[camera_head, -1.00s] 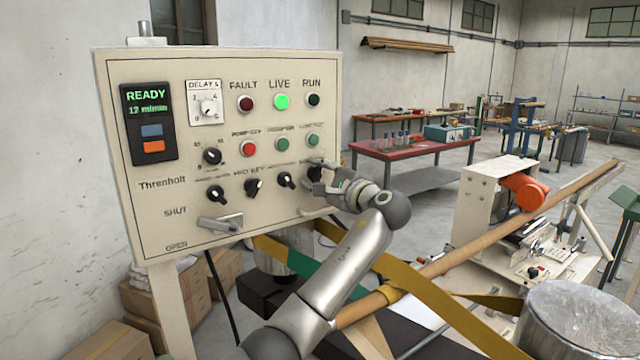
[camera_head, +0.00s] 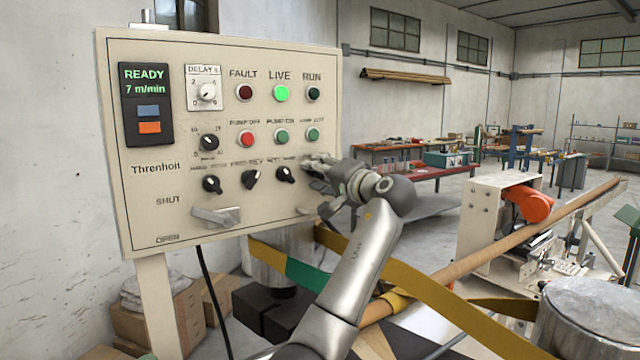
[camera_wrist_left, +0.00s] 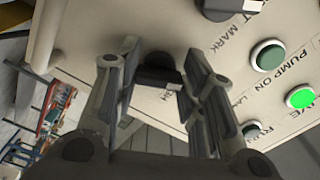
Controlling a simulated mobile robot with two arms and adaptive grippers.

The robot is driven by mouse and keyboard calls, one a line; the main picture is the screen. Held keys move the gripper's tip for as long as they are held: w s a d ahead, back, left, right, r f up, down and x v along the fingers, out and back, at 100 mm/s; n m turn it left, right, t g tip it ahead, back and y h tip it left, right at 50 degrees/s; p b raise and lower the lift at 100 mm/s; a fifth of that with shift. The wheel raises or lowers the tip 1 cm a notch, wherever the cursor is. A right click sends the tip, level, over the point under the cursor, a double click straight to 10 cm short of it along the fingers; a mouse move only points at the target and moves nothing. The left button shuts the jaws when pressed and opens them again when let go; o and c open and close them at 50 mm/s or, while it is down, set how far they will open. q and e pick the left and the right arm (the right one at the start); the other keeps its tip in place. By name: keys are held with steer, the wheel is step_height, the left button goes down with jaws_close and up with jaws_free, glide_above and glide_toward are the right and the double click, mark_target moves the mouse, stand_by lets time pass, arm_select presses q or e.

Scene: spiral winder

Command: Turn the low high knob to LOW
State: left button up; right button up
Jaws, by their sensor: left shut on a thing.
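The cream control panel (camera_head: 225,95) stands at the left in the head view. My left gripper (camera_head: 312,166) is at the right end of its lower knob row and hides the knob there. In the left wrist view, a black knob (camera_wrist_left: 157,70) sits between the two fingers of my left gripper (camera_wrist_left: 153,82), which is shut on it. My right gripper is not in view.
Other black knobs, such as one (camera_head: 286,174) just left of my gripper, share the row. A grey lever (camera_head: 215,217) sits below. The display (camera_head: 146,85) reads READY, 7 m/min. A yellow strap (camera_head: 430,280) and a brown tube (camera_head: 500,245) run behind my arm.

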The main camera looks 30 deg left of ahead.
arm_select(q)
steer(key=shift+f+n+b, duration=0.15)
steer(key=shift+n+b, duration=0.3)
steer(key=shift+n, duration=0.45)
steer(key=o, duration=1)
steer(key=v, duration=1.2)
